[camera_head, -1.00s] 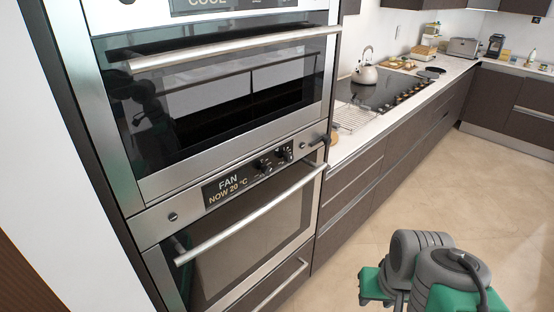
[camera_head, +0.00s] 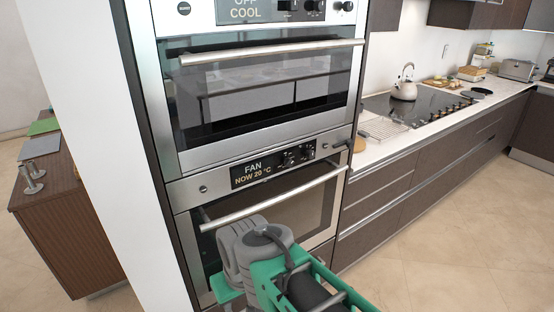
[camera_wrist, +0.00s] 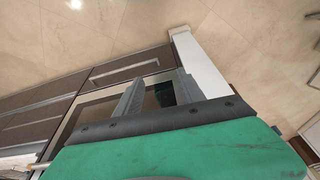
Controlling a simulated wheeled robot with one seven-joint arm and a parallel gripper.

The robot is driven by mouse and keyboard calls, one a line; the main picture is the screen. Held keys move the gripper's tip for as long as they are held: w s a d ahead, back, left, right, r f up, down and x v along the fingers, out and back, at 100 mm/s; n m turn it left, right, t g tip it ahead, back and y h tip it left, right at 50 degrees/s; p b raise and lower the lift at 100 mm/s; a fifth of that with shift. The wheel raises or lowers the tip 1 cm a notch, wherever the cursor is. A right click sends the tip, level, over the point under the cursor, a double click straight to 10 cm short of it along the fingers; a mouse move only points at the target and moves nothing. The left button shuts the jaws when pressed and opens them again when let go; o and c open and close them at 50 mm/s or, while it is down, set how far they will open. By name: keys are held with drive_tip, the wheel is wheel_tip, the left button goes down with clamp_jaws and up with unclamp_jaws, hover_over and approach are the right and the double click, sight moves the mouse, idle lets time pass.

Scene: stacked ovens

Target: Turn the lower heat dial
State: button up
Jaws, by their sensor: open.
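The lower oven (camera_head: 275,212) stands in the cabinet column, its door closed. Its control panel has a lit display (camera_head: 252,172) reading "FAN NOW 20 °C". Small black dials (camera_head: 291,160) sit just right of the display, too small to read their settings. My green and grey arm is in front of the lower part of the oven door, below the panel. My gripper (camera_wrist: 158,95) shows in the wrist view with its two grey fingers apart and nothing between them. The dials are not visible there, and my fingertips cannot be made out in the head view.
The lower oven's long handle (camera_head: 280,200) juts out below the panel. The upper oven (camera_head: 263,92) has its own handle and displays "OFF COOL". A counter with a hob (camera_head: 425,105) and kettle (camera_head: 404,86) runs to the right. A brown table (camera_head: 65,215) stands left; floor at right is clear.

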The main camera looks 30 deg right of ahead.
drive_tip(key=s+d+f+m+g+y, duration=0.15)
drive_tip(key=d+f+m, duration=0.25)
drive_tip(key=d+f, duration=0.45)
drive_tip(key=s+d+f+m+g+y, duration=0.15)
drive_tip(key=d+f+m, duration=0.3)
drive_tip(key=d, duration=0.75)
drive_tip(key=n+t+h, duration=0.2)
drive_tip(key=n+t, duration=0.9)
drive_tip(key=t, duration=0.7)
approach(312, 156)
drive_tip(key=w, duration=0.1)
drive_tip(key=w+p, duration=0.1)
drive_tip(key=w, duration=0.7)
drive_tip(key=shift+a, duration=0.2)
drive_tip(key=shift+c, duration=0.2)
